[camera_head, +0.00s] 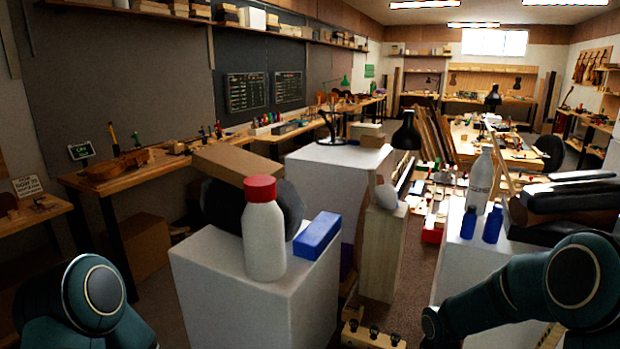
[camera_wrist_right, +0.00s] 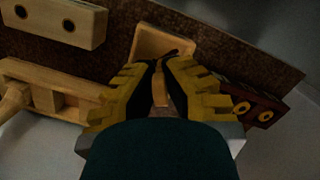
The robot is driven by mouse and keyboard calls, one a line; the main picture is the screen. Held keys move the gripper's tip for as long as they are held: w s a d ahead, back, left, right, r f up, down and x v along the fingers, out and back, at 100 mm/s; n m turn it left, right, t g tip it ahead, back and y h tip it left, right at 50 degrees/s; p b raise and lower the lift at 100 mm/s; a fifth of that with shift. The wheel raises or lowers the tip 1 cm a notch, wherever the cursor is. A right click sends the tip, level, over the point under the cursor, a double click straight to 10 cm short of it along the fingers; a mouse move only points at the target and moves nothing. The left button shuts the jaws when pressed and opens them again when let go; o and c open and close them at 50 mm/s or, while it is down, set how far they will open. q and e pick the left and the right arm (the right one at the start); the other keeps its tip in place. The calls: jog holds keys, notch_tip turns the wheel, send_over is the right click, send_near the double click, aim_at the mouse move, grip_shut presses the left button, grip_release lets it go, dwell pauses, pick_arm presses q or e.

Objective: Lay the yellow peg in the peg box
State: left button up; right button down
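In the right wrist view, my right gripper (camera_wrist_right: 162,72) has its yellow-padded fingers drawn close together. A slim tan-yellow piece, apparently the yellow peg (camera_wrist_right: 160,90), sits between the dark inner pads. A shallow pale wooden tray (camera_wrist_right: 150,36) lies just past the fingertips, partly hidden by them. To the left is a pale wooden piece with slots and a rounded end (camera_wrist_right: 52,78); I cannot tell which of these is the peg box. My left gripper is out of view; only the arms show in the head view.
A two-holed wooden block (camera_wrist_right: 68,14) and a dark red block with brass rings (camera_wrist_right: 256,108) lie nearby on a brown surface. In the head view, a white pedestal (camera_head: 235,300) bears a red-capped bottle (camera_head: 264,235) and a blue box (camera_head: 317,236). A wooden rack (camera_head: 372,338) is low at centre.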

jog(key=shift+f+b, duration=1.75)
jog(key=shift+f, duration=0.75)
dwell(1.8)
jog(key=c, duration=1.1)
grip_release()
jog(key=shift+o, duration=0.2)
